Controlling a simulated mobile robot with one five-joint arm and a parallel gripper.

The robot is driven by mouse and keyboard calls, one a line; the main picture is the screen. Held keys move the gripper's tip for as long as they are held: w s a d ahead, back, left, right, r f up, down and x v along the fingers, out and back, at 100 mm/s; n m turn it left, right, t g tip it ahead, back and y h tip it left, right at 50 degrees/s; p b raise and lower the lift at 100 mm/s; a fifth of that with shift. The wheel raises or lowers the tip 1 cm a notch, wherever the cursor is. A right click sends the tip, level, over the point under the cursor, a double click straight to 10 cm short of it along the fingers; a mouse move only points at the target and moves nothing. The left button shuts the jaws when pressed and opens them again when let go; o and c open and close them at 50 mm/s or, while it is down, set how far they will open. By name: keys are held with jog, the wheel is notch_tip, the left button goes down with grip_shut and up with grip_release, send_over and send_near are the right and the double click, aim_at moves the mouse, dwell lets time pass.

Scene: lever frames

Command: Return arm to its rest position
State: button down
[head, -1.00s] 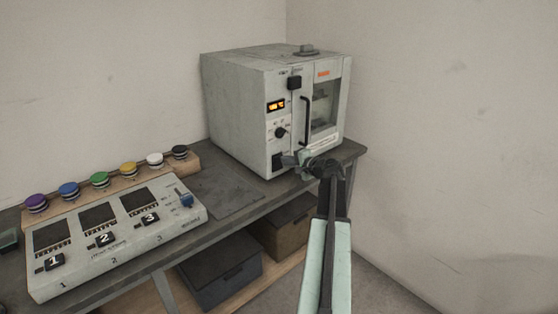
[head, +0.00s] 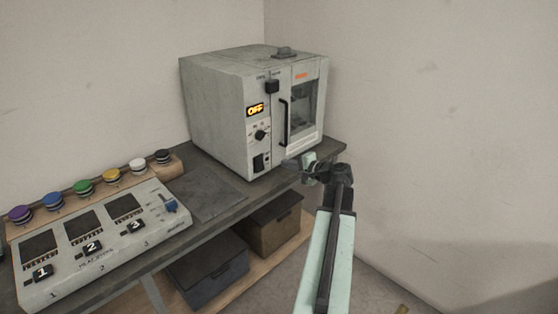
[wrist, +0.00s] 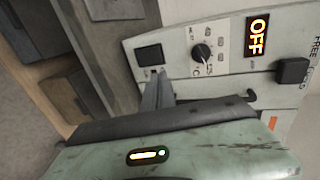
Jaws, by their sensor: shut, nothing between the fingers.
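My gripper (head: 300,162) is in front of the lower front of a grey-white oven (head: 225,110), near the bench's front edge. Its fingers are together with nothing between them. My arm reaches up from the bottom of the head view. In the wrist view my gripper (wrist: 157,92) points at the oven's control panel (wrist: 225,45), near a dark rocker switch and a round knob (wrist: 201,52). The display (head: 255,110) reads OFF, and it also shows OFF in the wrist view (wrist: 257,36). The oven door with its dark handle (head: 284,122) is closed.
A panel with three numbered plates (head: 100,240) stands on the bench at left. A row of coloured knobs (head: 83,187) lies behind it. Two boxes (head: 275,222) sit on the shelf below. The floor right of the bench looks mostly clear.

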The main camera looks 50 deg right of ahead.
jog(key=shift+s+r, duration=0.15)
jog(key=shift+s, duration=0.1)
dwell(0.3)
